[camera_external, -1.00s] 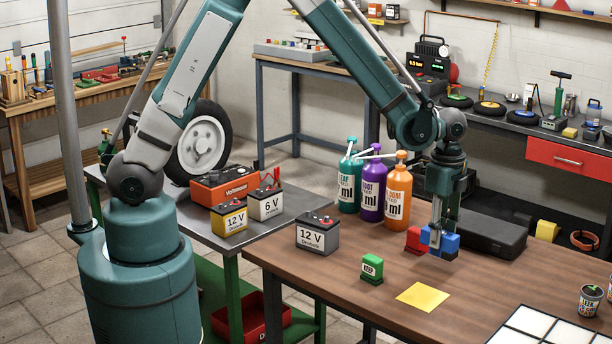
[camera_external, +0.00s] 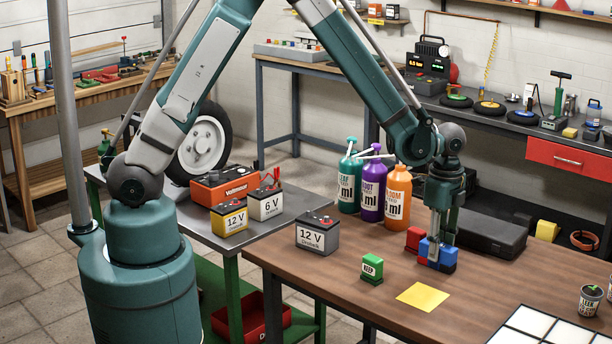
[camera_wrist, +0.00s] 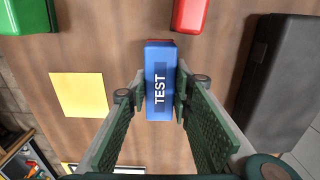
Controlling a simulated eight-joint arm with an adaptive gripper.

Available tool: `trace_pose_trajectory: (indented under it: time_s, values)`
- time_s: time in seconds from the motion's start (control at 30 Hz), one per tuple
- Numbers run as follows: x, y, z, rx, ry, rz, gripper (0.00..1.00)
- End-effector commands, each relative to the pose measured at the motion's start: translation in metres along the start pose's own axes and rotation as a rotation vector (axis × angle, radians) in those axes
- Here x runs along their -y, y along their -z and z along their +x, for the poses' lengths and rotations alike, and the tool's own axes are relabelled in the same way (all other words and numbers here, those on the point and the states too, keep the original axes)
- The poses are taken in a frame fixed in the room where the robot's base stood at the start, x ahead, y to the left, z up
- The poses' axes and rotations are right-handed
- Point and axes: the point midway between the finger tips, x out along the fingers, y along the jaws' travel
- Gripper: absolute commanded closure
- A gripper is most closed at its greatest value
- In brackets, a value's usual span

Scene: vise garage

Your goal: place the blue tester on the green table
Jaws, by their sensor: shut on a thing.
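The blue tester (camera_wrist: 159,80), a blue block marked TEST, lies between the two fingers of my gripper (camera_wrist: 157,95) in the wrist view. The fingers are shut on its long sides. In the outside view my gripper (camera_external: 436,256) points down with the tester (camera_external: 448,260) in it, at or just above the brown wooden table. I cannot tell whether the tester touches the wood. A table with a grey top (camera_external: 290,207) and green legs stands to the left, with batteries on it.
A red block (camera_external: 415,238) is close behind the tester. A green block (camera_external: 372,268), a yellow sheet (camera_external: 422,297) and a 12 V battery (camera_external: 317,234) lie to the left. Bottles (camera_external: 397,195) and a dark case (camera_external: 487,233) stand behind.

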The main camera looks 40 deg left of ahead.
Motion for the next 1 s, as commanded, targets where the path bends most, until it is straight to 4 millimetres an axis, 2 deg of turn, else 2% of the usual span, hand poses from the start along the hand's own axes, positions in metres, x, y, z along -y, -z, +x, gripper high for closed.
trace_pose_trajectory:
  time_s: [0.1,0.13,0.23,0.73,1.0]
  values:
    - [0.0,0.0,0.004,0.0,0.0,0.0,0.92]
    - [0.0,0.0,0.003,0.0,0.0,0.0,0.73]
    - [0.0,0.0,0.003,0.0,0.0,0.0,0.62]
    - [0.0,0.0,-0.002,0.0,0.0,0.0,0.62]
    - [0.0,0.0,-0.025,0.0,0.0,0.0,0.62]
